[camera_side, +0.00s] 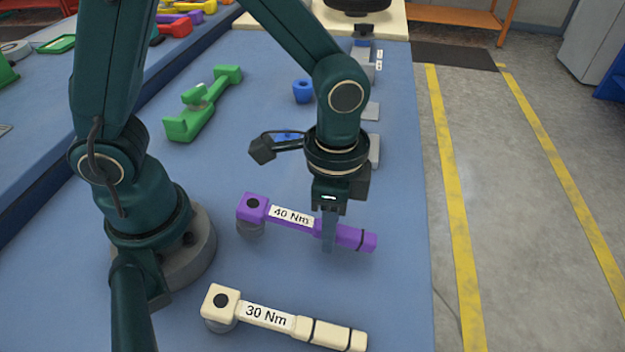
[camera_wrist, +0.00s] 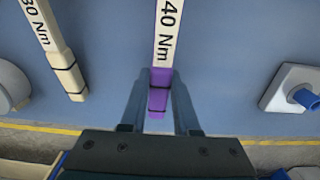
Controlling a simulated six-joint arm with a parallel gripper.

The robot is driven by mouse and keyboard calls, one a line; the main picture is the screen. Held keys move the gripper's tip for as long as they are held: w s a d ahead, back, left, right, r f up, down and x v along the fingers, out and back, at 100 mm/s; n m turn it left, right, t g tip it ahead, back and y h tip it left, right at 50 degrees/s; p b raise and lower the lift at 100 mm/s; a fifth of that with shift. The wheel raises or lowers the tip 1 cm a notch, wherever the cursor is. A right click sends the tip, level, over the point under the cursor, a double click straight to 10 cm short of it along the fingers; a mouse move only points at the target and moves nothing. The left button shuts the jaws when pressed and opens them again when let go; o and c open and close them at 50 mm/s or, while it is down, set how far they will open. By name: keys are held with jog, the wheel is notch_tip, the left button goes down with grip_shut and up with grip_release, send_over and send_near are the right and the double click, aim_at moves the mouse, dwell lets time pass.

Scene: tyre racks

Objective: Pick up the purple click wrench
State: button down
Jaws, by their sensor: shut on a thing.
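The purple click wrench (camera_side: 345,236) lies on the blue bench top, its square head at the left and its handle at the right. A white "40 Nm" label is on its shaft. My gripper (camera_side: 328,240) points straight down and is shut on the wrench's handle, just right of the label. In the wrist view the two fingers of my gripper (camera_wrist: 158,105) stand on either side of the purple handle (camera_wrist: 157,98). From these frames I cannot tell any gap between the wrench and the bench.
A cream "30 Nm" wrench (camera_side: 330,333) lies nearer the camera, parallel to the purple one. A green wrench-shaped tool (camera_side: 205,105) and a blue cup-like part (camera_side: 302,91) lie farther back. Grey blocks (camera_side: 370,111) line the bench's right edge. Bench (camera_side: 400,250) right of the handle is clear.

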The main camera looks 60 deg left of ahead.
jog(key=shift+r, duration=0.95)
jog(key=a+r, duration=0.6)
jog(key=a, duration=0.5)
jog(key=shift+w+a+r, duration=0.25)
jog(key=shift+a+r, duration=0.05)
jog(key=shift+a, duration=0.05)
jog(key=shift+s, duration=0.1)
jog(key=w+d+r+m+g+h, duration=0.1)
jog(key=w+d+m, duration=0.5)
jog(key=w+m, duration=0.7)
jog(key=shift+w+r+m+h, duration=0.25)
jog(key=shift+r+m+h, duration=0.05)
jog(key=shift+r+h, duration=0.35)
jog(key=shift+d, duration=0.1)
